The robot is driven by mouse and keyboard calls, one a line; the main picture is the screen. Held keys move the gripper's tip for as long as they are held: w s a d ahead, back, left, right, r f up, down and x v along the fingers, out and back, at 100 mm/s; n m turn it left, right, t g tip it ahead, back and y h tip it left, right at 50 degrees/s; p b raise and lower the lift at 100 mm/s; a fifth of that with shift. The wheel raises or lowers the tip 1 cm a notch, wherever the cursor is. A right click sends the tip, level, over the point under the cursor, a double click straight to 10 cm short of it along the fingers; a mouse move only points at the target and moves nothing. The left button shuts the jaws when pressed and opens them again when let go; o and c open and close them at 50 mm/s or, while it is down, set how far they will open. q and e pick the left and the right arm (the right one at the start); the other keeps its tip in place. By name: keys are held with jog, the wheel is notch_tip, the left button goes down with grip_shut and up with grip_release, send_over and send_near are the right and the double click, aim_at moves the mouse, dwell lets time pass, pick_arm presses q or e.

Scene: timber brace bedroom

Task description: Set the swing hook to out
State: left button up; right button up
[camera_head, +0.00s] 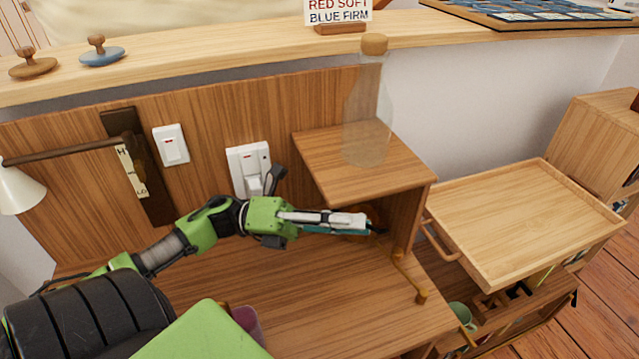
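A thin brass rod with a knob at its lower end, which looks like the swing hook (409,278), is at the right end of the wooden unit, by the side panel under the small shelf. It slants down toward the front right. My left gripper (378,226) reaches in from the left, its fingers pointing right, above and left of the hook and apart from it in the picture. The fingers are seen side-on and overlap, so whether they are open is unclear. An orange-brown round thing behind the fingertips is mostly hidden. My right gripper is not in view.
The small shelf (350,172) overhangs the gripper and bears a clear corked bottle (368,115). White switches (171,145) and a lamp (20,190) are left. A wooden tray (525,220) stands right. The lower wooden surface (330,300) has free room.

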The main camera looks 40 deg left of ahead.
pick_arm(q)
jog(key=v, duration=0.9)
jog(key=shift+a, duration=0.15)
jog(key=shift+s+f, duration=0.1)
